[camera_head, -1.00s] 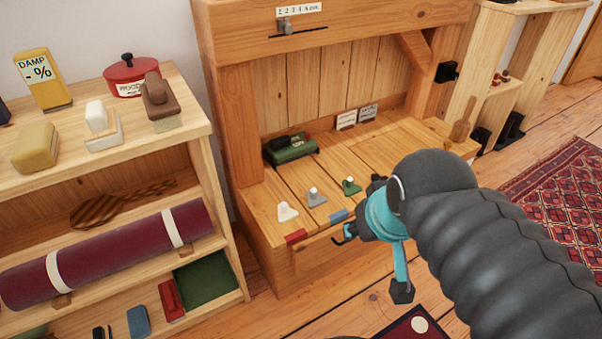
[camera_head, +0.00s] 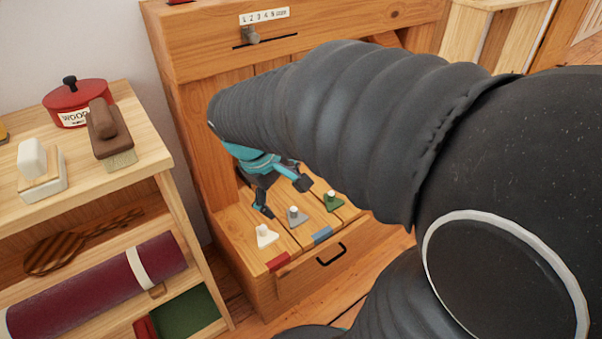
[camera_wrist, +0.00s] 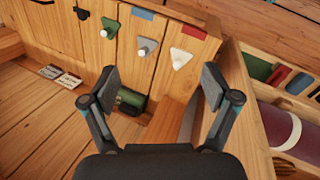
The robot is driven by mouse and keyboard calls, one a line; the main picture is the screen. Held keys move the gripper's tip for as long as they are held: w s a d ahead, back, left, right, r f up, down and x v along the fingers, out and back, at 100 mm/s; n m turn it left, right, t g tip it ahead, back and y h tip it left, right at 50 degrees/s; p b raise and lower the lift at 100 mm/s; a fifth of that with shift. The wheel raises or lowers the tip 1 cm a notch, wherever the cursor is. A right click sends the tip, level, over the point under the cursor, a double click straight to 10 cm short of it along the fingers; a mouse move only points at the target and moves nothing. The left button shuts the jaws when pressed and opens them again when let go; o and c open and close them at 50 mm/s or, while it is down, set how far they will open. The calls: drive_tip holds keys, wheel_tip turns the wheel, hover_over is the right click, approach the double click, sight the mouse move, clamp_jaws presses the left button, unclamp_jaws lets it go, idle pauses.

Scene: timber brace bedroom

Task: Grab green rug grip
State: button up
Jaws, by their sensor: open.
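The green rug grip (camera_head: 333,201), a small green wedge with a pale knob, stands on the bench top near its front edge, right of a grey grip (camera_head: 296,216) and a white grip (camera_head: 265,236). In the wrist view the green grip (camera_wrist: 109,27) is at the upper left, beyond the left fingertip. My gripper (camera_head: 282,197) is open and empty, above the bench, behind and left of the green grip. In the wrist view my gripper (camera_wrist: 162,80) has its fingers spread wide, with the grey grip (camera_wrist: 147,46) and white grip (camera_wrist: 182,58) beyond them.
A dark green boxy object (camera_wrist: 130,101) lies on the bench between the fingers in the wrist view. Two small cards (camera_wrist: 60,76) lie left of it. A shelf with a rolled burgundy rug (camera_head: 100,287) stands left of the bench. A drawer handle (camera_head: 331,254) juts from the front.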

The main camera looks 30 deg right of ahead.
drive_tip(key=w+d+f+n+g+h, duration=0.45)
drive_tip(key=w+d+f, duration=0.25)
drive_tip(key=w+f, duration=0.3)
drive_tip(key=n+h+b, duration=0.1)
drive_tip(key=n+h, duration=0.3)
drive_tip(key=n, duration=0.1)
approach(329, 198)
drive_tip(key=shift+n+g, duration=0.25)
drive_tip(key=x, duration=1.2)
drive_tip(key=shift+w, duration=0.1)
drive_tip(key=c, duration=1.2)
drive_tip(key=shift+c, duration=0.2)
